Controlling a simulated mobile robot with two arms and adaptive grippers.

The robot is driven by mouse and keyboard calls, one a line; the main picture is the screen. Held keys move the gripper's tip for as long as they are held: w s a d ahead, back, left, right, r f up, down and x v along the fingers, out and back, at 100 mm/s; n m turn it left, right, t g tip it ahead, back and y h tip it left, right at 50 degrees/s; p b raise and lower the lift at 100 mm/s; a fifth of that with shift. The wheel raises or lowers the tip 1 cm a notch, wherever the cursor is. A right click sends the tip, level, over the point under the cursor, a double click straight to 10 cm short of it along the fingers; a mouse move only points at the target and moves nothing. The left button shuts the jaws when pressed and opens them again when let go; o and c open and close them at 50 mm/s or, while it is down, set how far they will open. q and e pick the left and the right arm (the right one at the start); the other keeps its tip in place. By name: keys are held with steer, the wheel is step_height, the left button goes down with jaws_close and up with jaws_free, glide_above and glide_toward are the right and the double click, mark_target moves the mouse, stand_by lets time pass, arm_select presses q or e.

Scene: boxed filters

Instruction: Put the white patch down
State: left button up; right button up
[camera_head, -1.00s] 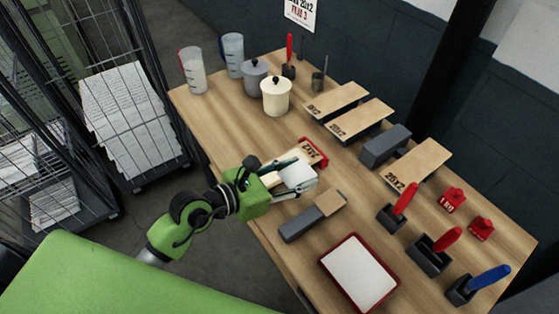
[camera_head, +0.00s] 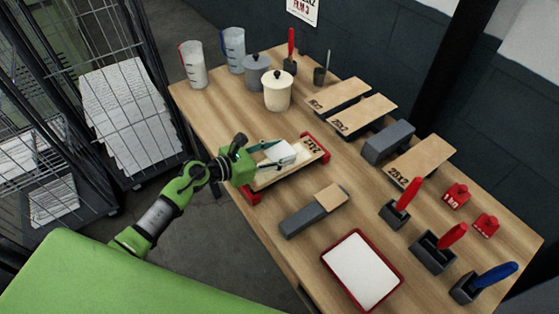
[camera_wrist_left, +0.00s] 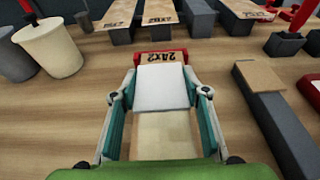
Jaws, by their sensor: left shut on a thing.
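The white patch (camera_head: 280,152) is a thin white square between the fingers of my left gripper (camera_head: 277,149). In the left wrist view the patch (camera_wrist_left: 162,88) spans between the two teal-padded fingers of the left gripper (camera_wrist_left: 161,97), which is shut on it. The patch is over a wooden board marked 24x2 (camera_head: 308,145) with red end pieces; the board (camera_wrist_left: 165,135) also shows below the patch. I cannot tell whether the patch touches the board. My right gripper is not in view.
A red-rimmed white tray (camera_head: 361,270) lies at the front. A grey block with a tan pad (camera_head: 314,209) lies right of the board. A cream lidded pot (camera_head: 277,91) stands behind. Several marked boards (camera_head: 363,115) and red- and blue-handled tools (camera_head: 407,196) line the right side.

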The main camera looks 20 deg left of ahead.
arm_select(q)
step_height(320, 180, down, 3)
steer(key=shift+r, duration=0.1)
steer(key=shift+s+d, duration=0.1)
